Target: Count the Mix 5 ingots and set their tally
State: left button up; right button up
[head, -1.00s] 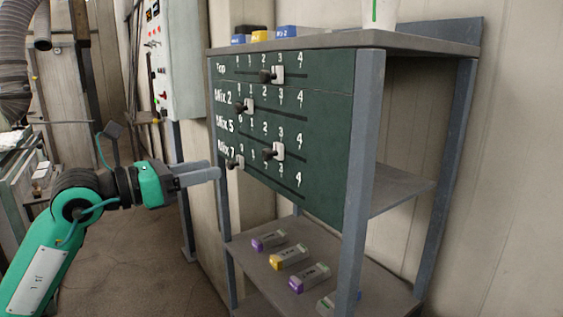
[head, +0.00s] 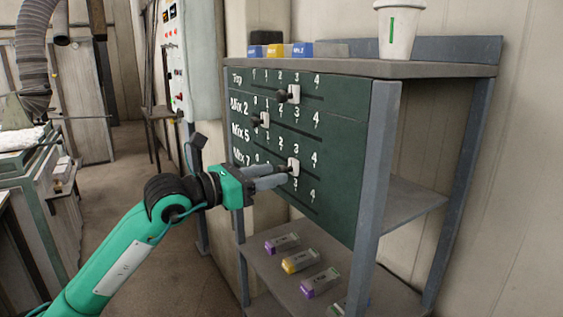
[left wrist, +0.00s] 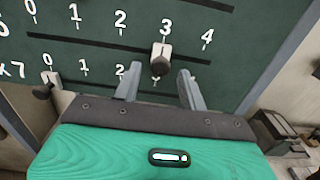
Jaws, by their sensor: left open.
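A dark green tally board (head: 330,160) has rows marked Top, Mix 2, Mix 5 and Mix 7. The Mix 5 slider (head: 293,166) stands at 3; in the left wrist view it (left wrist: 161,52) has a dark knob. My left gripper (head: 278,179) is open, its fingertips either side of that knob in the left wrist view (left wrist: 156,75). Contact cannot be told. The Mix 7 slider (left wrist: 44,88) is at 0, hidden behind my gripper in the head view. Several ingots, including a yellow-ended ingot (head: 301,261), lie on the lower shelf; their labels are too small to read. My right gripper is out of view.
The Top slider (head: 292,94) and Mix 2 slider (head: 263,119) sit above. Blue- and yellow-ended ingots (head: 274,50) and a white cup (head: 399,32) stand on the rack top. The rack's front post (head: 373,180) stands right of the board.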

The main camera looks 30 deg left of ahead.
aim_at(287, 168)
pick_arm(q)
jog(key=shift+p+x, duration=0.65)
jog(key=shift+x, duration=1.1)
jog(key=shift+d, duration=0.1)
jog(key=shift+c, duration=0.4)
grip_shut()
